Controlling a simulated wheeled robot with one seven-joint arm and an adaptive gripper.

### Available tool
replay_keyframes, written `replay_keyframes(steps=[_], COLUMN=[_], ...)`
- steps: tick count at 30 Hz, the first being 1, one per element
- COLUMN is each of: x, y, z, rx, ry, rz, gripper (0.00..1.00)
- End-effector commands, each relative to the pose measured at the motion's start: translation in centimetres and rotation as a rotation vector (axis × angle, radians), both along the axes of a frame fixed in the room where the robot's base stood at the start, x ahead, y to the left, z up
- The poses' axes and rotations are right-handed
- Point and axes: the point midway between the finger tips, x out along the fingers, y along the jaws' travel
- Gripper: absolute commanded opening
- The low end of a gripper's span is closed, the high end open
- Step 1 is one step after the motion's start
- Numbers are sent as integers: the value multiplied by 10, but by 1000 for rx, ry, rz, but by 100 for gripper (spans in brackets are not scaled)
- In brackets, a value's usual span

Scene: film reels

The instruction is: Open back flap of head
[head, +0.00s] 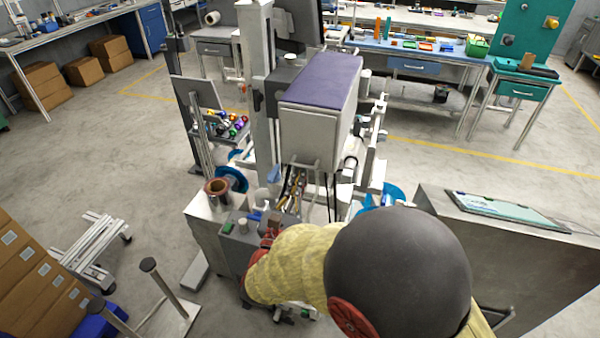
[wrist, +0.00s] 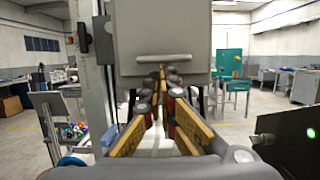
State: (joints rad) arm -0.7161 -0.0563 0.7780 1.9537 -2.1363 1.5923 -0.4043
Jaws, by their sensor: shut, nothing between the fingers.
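The machine's head (head: 322,85) is a grey box with a purple top, mounted on an upright column. Its back flap (head: 308,138) is the grey panel facing me, and it looks closed. A handle (head: 304,164) shows along its lower edge. In the wrist view the flap (wrist: 165,28) fills the upper middle. My gripper (wrist: 162,70) has its yellow fingers drawn together at the tips, shut and empty. The tips overlap the flap's lower edge in that view; I cannot tell whether they touch it. In the head view my arm partly hides the gripper.
A grey cabinet (head: 520,250) with a panel on top stands at the right. A copper-coloured spool (head: 217,188) and a blue reel (head: 236,178) are left of the machine. Stacked boxes (head: 40,275) stand at the lower left. Open floor (head: 150,190) lies to the left.

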Motion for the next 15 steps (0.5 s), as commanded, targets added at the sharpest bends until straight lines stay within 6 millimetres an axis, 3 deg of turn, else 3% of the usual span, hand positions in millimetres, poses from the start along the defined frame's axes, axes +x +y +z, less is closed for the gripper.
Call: replay_keyframes(steps=[15], x=[-13], y=[5], z=[10], rx=[28], ry=[75], rz=[1], gripper=[0])
